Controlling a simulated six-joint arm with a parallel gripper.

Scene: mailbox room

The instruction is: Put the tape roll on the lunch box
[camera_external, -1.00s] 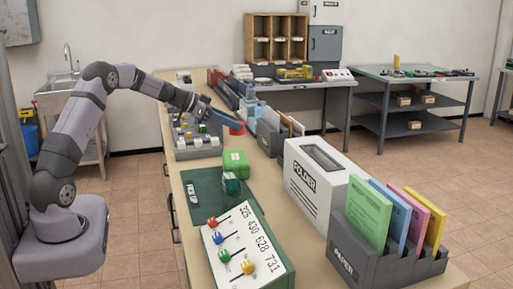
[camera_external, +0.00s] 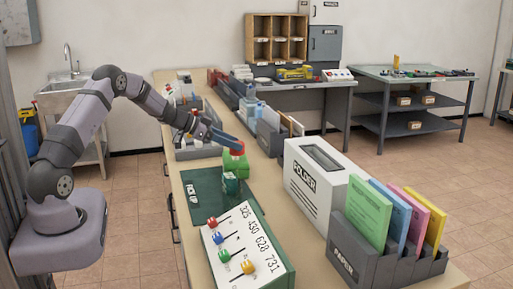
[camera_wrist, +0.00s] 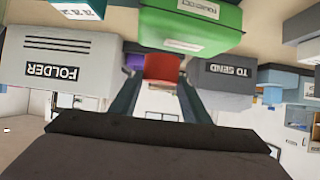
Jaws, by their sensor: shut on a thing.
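The tape roll (camera_wrist: 162,67) shows as a red shape between my two fingers in the wrist view. In the external view the tape roll (camera_external: 238,151) is a small red patch at the fingertips. My gripper (camera_external: 234,143) is shut on it, just above the green lunch box (camera_external: 235,165). The lunch box (camera_wrist: 190,25) fills the top middle of the wrist view, right beside the roll in the picture. I cannot tell whether the roll touches its top.
A white folder box (camera_external: 310,180) stands to the right. A panel with coloured sliders (camera_external: 240,250) lies nearer. Grey trays (camera_external: 268,135) line the counter behind.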

